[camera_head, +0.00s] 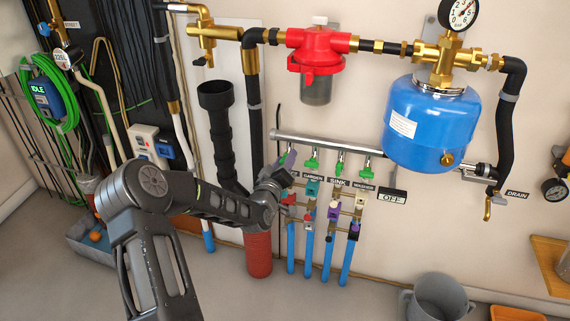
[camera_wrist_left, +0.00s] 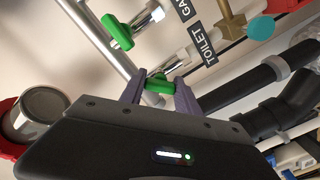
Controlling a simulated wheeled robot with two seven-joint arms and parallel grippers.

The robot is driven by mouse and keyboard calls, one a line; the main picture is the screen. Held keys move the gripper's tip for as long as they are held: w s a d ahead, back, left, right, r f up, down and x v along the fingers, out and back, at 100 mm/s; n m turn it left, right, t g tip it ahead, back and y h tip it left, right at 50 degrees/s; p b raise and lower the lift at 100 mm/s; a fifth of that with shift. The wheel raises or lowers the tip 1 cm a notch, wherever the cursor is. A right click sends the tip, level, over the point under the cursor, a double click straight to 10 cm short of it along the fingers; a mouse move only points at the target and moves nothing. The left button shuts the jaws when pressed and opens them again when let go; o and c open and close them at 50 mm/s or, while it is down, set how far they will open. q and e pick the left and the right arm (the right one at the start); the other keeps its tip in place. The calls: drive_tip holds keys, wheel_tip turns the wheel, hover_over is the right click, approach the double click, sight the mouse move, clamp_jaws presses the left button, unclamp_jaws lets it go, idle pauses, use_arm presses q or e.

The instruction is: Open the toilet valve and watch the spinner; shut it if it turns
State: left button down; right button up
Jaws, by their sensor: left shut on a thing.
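My left gripper (camera_head: 287,162) reaches the leftmost valve of the manifold (camera_head: 325,143). In the left wrist view its two purple-grey fingers (camera_wrist_left: 161,90) are shut on the green toilet valve handle (camera_wrist_left: 159,84). The TOILET label (camera_wrist_left: 203,47) is on the pipe beside that valve. In the head view the gripper and wrist mostly cover this valve and its label. I cannot clearly make out the toilet line's spinner or whether it turns. My right gripper is not in view.
Green valve handles for garden (camera_head: 312,162), sink (camera_head: 340,168) and washer (camera_head: 367,162) hang close to the right. A black OFF sign (camera_head: 392,196) is beside them. A blue tank (camera_head: 431,122) and red filter (camera_head: 318,48) are above. A grey bucket (camera_head: 437,296) stands on the floor.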

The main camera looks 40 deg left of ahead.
use_arm(q)
drive_tip(key=n+b, duration=0.1)
drive_tip(key=n, duration=0.3)
drive_tip(key=shift+n, duration=0.3)
drive_tip(key=n+b, duration=0.1)
drive_tip(key=n, duration=0.3)
drive_tip(key=shift+n, duration=0.4)
drive_tip(key=c, duration=0.9)
unclamp_jaws()
drive_tip(key=p+v, duration=0.1)
drive_tip(key=v, duration=0.6)
drive_tip(key=shift+s+d, duration=0.1)
drive_tip(key=shift+s, duration=0.3)
